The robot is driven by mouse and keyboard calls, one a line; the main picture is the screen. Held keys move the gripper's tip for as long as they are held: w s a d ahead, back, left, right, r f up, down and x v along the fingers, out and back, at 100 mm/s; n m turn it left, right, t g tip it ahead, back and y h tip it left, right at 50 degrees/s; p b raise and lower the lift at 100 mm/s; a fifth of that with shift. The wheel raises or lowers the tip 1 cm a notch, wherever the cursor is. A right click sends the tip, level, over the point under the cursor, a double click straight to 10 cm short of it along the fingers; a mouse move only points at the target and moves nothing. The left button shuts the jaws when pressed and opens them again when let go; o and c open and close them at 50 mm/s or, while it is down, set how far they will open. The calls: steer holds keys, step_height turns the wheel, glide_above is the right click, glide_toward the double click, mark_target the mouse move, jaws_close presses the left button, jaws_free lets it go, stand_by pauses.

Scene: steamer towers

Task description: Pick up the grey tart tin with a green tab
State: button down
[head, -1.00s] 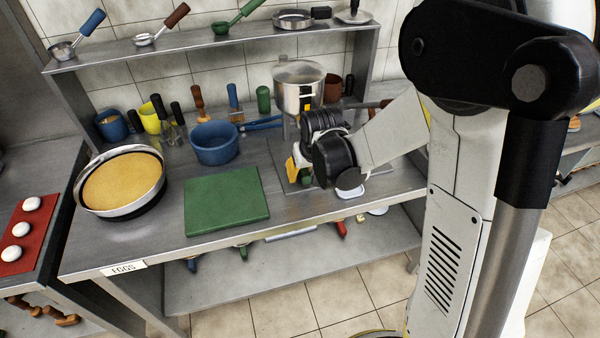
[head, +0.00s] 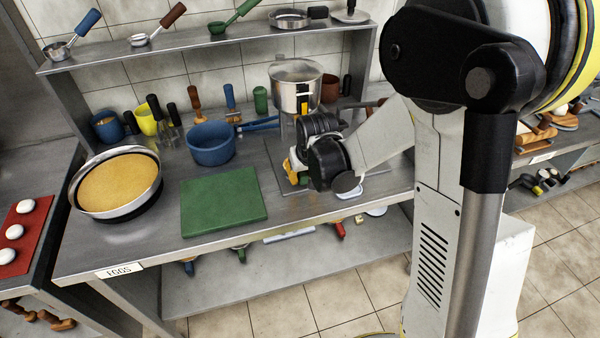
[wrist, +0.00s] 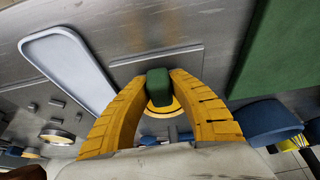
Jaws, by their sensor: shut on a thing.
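My gripper (wrist: 158,100) has its two yellow fingers closed about a green tab (wrist: 158,82) in the wrist view. A small rounded rim with a yellowish look shows just behind the tab, between the fingers. The grey body of the tart tin is not clearly visible; the fingers hide most of it. In the head view my gripper (head: 292,172) is low over the right part of the steel table, right of the green cutting board, and its own wrist hides much of what it holds.
The green cutting board (head: 224,202) lies left of my gripper. A blue pot (head: 210,145) and a tall steel pot (head: 296,90) stand behind. A round pan with yellow filling (head: 118,187) is at the left. A pale flat tray (wrist: 68,62) shows in the wrist view.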

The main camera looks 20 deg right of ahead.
mark_target(303, 173)
steer(key=shift+r+p, duration=0.3)
steer(key=shift+r, duration=0.15)
steer(key=p+v, duration=0.1)
steer(key=v, duration=0.2)
steer(key=shift+w+p, duration=0.2)
steer(key=shift+p, duration=0.15)
steer(key=s+p, duration=0.2)
steer(key=s, duration=1.5)
steer(key=shift+s+f, duration=0.1)
steer(key=shift+f, duration=0.05)
steer(key=c, duration=2.1)
jaws_free()
jaws_close()
